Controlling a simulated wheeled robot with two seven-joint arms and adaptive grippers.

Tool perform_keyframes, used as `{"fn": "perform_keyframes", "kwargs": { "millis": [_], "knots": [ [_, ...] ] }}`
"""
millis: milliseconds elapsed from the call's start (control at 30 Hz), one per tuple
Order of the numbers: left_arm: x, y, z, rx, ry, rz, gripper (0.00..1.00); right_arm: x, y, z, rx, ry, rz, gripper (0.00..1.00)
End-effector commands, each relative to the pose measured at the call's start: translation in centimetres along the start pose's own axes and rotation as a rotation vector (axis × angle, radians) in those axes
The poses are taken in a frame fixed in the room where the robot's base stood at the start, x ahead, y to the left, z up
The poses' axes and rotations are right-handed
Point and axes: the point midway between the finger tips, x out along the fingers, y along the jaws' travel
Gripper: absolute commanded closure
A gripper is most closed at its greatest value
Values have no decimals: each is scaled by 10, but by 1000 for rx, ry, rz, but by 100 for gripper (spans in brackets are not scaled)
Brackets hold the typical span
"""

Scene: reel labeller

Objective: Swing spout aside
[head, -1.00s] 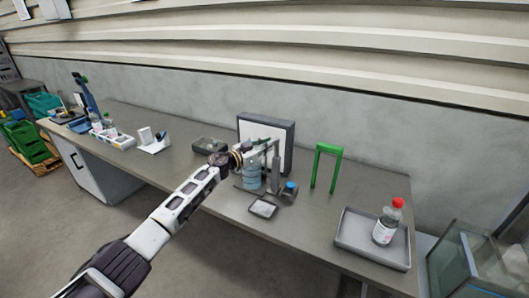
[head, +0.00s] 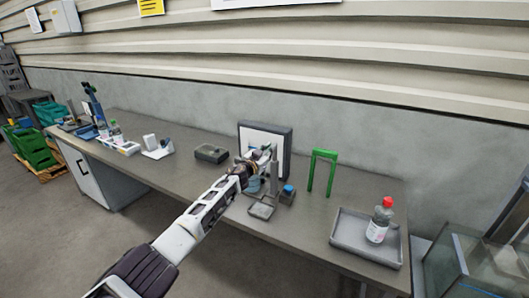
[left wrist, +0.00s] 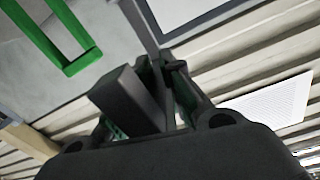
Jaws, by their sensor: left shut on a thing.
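A grey stand with an upright post (head: 275,179) is on the bench in front of a dark-framed white panel (head: 281,140). My left gripper (head: 263,157) is at the top of this post, by the spout. In the left wrist view the left gripper (left wrist: 155,92) is shut on a dark grey block-like part (left wrist: 122,98), which looks like the spout's end. My gripper and forearm hide most of the spout in the head view. A bluish container (head: 253,185) stands below, partly hidden by my arm. My right gripper is in neither view.
A small tray (head: 262,209) and a blue-capped item (head: 288,190) are close to the post. A green frame (head: 322,153) stands to the right, then a grey tray (head: 350,243) with a red-capped bottle (head: 378,224). Bench between them is clear.

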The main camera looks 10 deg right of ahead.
Motion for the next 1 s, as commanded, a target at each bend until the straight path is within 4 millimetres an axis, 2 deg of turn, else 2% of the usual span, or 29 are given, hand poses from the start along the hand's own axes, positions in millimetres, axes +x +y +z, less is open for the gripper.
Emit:
{"fn": "perform_keyframes", "kwargs": {
  "millis": [33, 267, 767, 800, 1000],
  "knots": [
    [1, 5, 6, -4, -9, -4, 100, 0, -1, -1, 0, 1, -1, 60],
    [6, 11, 5, -2, -13, -26, 100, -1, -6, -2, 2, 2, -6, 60],
    [7, 11, 5, -2, -16, -36, 100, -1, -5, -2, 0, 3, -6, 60],
    [7, 11, 5, -2, -16, -36, 87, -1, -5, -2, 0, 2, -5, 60],
    [7, 11, 5, -2, -16, -36, 65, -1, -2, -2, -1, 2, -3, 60]
  ]
}}
